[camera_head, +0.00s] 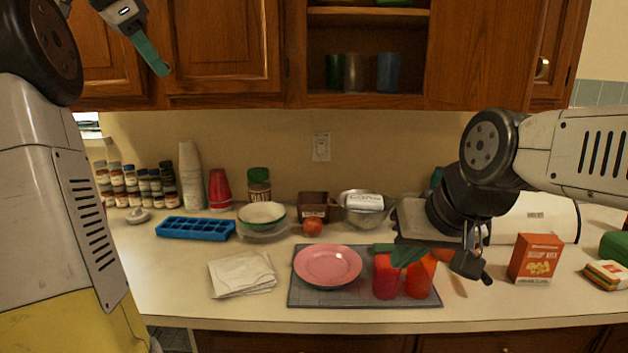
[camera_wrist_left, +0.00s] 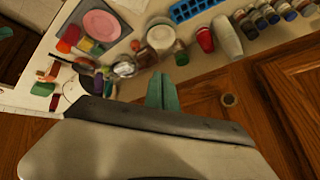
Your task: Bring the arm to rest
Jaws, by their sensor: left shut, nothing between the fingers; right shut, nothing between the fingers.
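My left gripper (camera_head: 150,52) is raised at the upper left, in front of the wooden cabinet doors and well above the counter. Its green-tipped fingers are together with nothing between them; they also show in the left wrist view (camera_wrist_left: 162,92). My right arm comes in from the right. Its gripper (camera_head: 440,256) is low over the counter, with green fingers reaching left above the red and orange cups. The fingers are shut and hold nothing. I cannot tell whether they touch the cups.
A pink plate (camera_head: 328,265), a red cup (camera_head: 386,277) and an orange cup (camera_head: 420,279) stand on a grey mat (camera_head: 310,293). A blue ice tray (camera_head: 195,228), bowls (camera_head: 262,215), spice jars (camera_head: 130,183) and a red-orange box (camera_head: 535,258) crowd the counter.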

